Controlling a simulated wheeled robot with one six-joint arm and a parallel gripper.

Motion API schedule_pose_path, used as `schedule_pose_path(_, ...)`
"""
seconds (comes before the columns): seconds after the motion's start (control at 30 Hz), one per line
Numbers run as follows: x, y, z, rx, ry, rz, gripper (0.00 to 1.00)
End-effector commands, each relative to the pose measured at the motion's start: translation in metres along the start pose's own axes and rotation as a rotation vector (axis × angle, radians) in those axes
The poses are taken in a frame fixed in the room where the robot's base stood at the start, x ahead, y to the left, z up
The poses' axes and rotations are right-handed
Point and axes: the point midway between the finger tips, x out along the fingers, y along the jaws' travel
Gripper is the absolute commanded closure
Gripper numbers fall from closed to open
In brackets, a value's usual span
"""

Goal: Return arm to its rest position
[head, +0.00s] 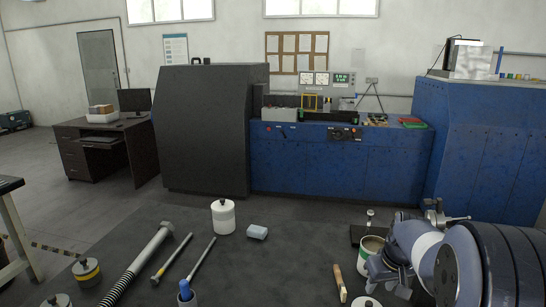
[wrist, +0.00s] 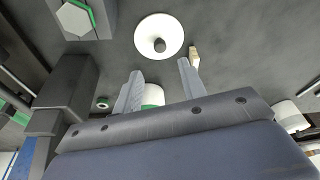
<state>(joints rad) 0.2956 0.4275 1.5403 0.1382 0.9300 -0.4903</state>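My arm (head: 460,262) reaches in from the right edge of the head view, low over the dark work surface (head: 290,265). In the wrist view my gripper (wrist: 159,84) has its two pale fingers apart. A white and green can (wrist: 152,96) shows in the gap between them, partly hidden by the gripper body. I cannot tell how far below the fingers it is, and no grip on it shows. In the head view an open pot (head: 370,246) with a brownish inside stands just left of the arm. My fingertips are not clear there.
A brown-handled tool (head: 340,282) lies left of the arm. Blue machines (head: 340,160) stand behind.

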Motion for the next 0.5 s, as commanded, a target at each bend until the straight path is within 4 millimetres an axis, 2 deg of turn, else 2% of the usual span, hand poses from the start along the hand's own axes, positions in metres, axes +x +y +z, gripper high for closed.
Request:
schedule_pose_path(0.13, -0.032, 0.000, -0.001, 0.000, 0.004, 0.002, 0.60)
schedule_pose_path(0.5, 0.046, 0.000, 0.002, 0.001, -0.006, -0.002, 0.60)
